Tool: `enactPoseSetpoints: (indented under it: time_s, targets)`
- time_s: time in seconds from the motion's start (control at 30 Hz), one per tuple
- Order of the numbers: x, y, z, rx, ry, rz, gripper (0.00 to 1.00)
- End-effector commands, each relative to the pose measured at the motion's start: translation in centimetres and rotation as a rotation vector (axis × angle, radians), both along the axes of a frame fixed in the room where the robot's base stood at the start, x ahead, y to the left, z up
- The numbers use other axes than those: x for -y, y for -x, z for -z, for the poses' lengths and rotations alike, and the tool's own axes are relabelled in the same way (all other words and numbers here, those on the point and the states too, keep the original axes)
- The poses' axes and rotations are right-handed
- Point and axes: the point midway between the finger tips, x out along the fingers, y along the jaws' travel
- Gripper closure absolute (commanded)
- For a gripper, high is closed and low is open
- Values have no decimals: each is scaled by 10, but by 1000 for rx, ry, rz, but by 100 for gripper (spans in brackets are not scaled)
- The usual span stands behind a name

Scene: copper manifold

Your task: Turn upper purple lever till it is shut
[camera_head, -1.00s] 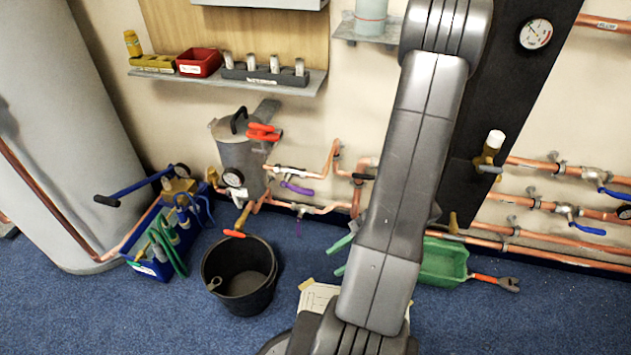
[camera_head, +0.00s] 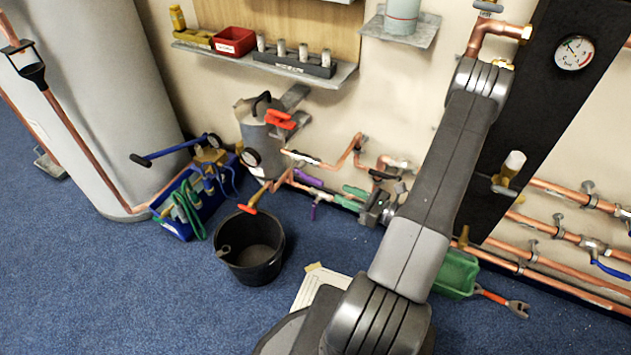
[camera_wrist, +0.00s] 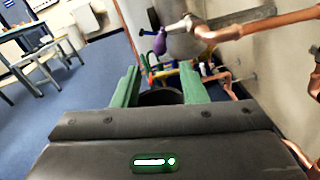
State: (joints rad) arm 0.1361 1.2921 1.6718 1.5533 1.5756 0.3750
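The upper purple lever (camera_head: 308,179) lies slanted below the upper copper branch of the manifold. The lower purple lever (camera_head: 314,209) hangs down from the branch beneath. My gripper (camera_head: 341,194) has green fingers, spread apart and empty, pointing left with the tips just right of the purple levers. In the wrist view my gripper (camera_wrist: 161,69) is open, with a clear gap between the fingers. A purple lever (camera_wrist: 160,42) shows beyond and above the gap, under a valve (camera_wrist: 190,22). I cannot tell for sure which lever that is. No contact shows.
A black bucket (camera_head: 250,270) stands on the blue floor below the manifold. A grey canister (camera_head: 262,145) with a red handle and a blue tool crate (camera_head: 176,226) are to the left. A green tray (camera_head: 457,272) lies right of my arm. Copper pipes run close to my gripper.

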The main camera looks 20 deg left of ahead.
Motion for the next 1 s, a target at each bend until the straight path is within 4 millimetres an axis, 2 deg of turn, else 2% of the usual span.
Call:
enactPoseSetpoints:
  time_s: [0.3, 0.5, 0.7, 1.0]
  targets:
    - [-62, -6, 1, 2, 1, -5, 61]
    - [-91, -10, 1, 2, 2, -5, 61]
    - [-105, -12, 0, 1, 2, -2, 61]
    - [-107, -12, 0, 1, 2, -1, 61]
